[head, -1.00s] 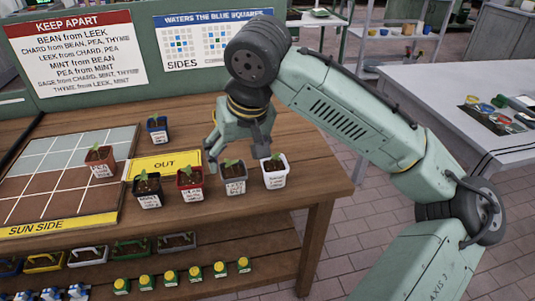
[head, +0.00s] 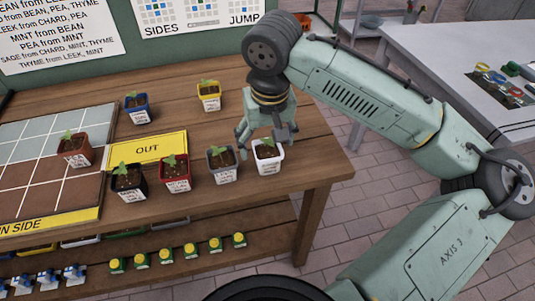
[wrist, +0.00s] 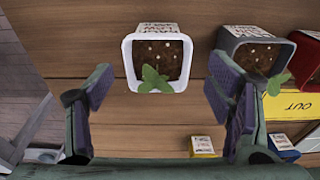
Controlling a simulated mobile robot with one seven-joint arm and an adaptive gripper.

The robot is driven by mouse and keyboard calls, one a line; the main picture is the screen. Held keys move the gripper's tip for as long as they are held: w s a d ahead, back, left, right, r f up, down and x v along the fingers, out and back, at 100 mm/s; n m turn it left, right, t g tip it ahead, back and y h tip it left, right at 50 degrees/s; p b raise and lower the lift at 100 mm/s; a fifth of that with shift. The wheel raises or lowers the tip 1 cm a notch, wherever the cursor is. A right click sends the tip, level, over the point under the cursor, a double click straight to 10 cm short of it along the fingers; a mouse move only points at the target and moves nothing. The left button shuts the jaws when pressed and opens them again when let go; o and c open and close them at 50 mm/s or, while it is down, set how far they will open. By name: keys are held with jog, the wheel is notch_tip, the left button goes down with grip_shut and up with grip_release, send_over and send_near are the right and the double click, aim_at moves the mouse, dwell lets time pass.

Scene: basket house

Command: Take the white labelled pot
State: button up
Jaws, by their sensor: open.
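The white labelled pot (head: 268,166) stands upright near the right end of the wooden bench, with a green seedling in dark soil. In the wrist view the white pot (wrist: 129,62) lies ahead of the fingertips, roughly centred between them, its label at the top. My gripper (head: 265,141) is open and empty, just above and behind the pot in the head view. Its two fingers are spread wider than the pot in the wrist view (wrist: 160,90). I see no contact with the pot; the exact height gap is hard to tell.
A grey pot (head: 222,171) stands close to the left of the white one, then a red pot (head: 176,184) and a black pot (head: 129,190). A yellow pot (head: 209,103) and a blue pot (head: 137,115) stand behind. The bench's right edge is near.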

aim_at(268, 149)
notch_tip(268, 149, down, 4)
jog(key=shift+w+f+p, duration=0.1)
jog(key=shift+p, duration=0.2)
jog(key=shift+c, duration=0.4)
jog(key=c, duration=1.5)
jog(key=shift+d, duration=0.1)
jog(key=shift+c, duration=0.4)
jog(key=shift+r, duration=0.2)
